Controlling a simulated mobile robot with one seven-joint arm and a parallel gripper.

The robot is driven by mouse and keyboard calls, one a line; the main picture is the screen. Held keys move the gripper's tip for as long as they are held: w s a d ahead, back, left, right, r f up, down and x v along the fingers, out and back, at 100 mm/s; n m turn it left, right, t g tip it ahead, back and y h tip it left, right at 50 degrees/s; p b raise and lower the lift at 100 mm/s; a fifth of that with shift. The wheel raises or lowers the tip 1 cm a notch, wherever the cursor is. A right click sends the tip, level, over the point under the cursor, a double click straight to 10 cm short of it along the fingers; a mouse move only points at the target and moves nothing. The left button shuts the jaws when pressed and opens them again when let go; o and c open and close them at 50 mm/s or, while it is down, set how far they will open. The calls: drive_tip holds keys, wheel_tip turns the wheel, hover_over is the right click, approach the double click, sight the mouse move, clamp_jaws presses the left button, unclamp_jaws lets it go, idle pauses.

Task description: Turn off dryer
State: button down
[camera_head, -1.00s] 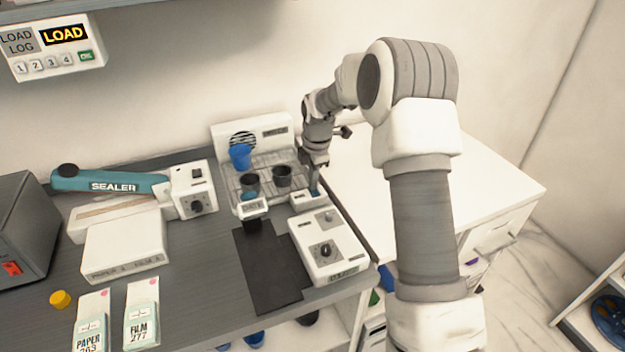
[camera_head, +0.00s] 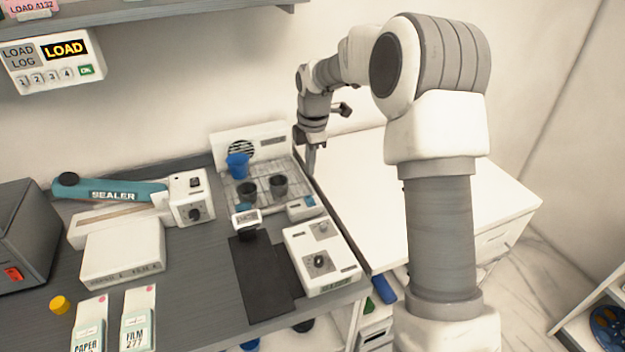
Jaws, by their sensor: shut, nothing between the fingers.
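What looks like the dryer is a white unit (camera_head: 272,134) with a round vent grille, standing at the back of the grey counter. Its wire rack (camera_head: 275,172) holds a blue cup (camera_head: 238,166) and two dark cups, one at the left (camera_head: 247,193) and one at the right (camera_head: 278,187). A small white box with a blue part (camera_head: 310,201) sits at the rack's front right corner. I cannot tell whether the blue part is a switch or its state. My gripper (camera_head: 311,172) points down beside the rack's right edge, shut and empty, apparently above the small box and apart from it.
A white box with a dark dial (camera_head: 320,261) stands in front, beside a black mat (camera_head: 262,280). A teal-armed sealer (camera_head: 110,190) is at the left. A white cabinet top (camera_head: 420,190) at the right is clear. A shelf (camera_head: 140,15) overhangs the back left.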

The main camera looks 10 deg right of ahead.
drive_tip(key=shift+s+d+r, duration=0.1)
drive_tip(key=shift+s+r, duration=0.05)
drive_tip(key=shift+r, duration=0.95)
drive_tip(key=shift+s+r, duration=0.1)
drive_tip(key=shift+r, duration=0.95)
drive_tip(key=shift+d+r+p, duration=0.1)
drive_tip(key=shift+r+p, duration=0.1)
drive_tip(key=shift+p, duration=0.65)
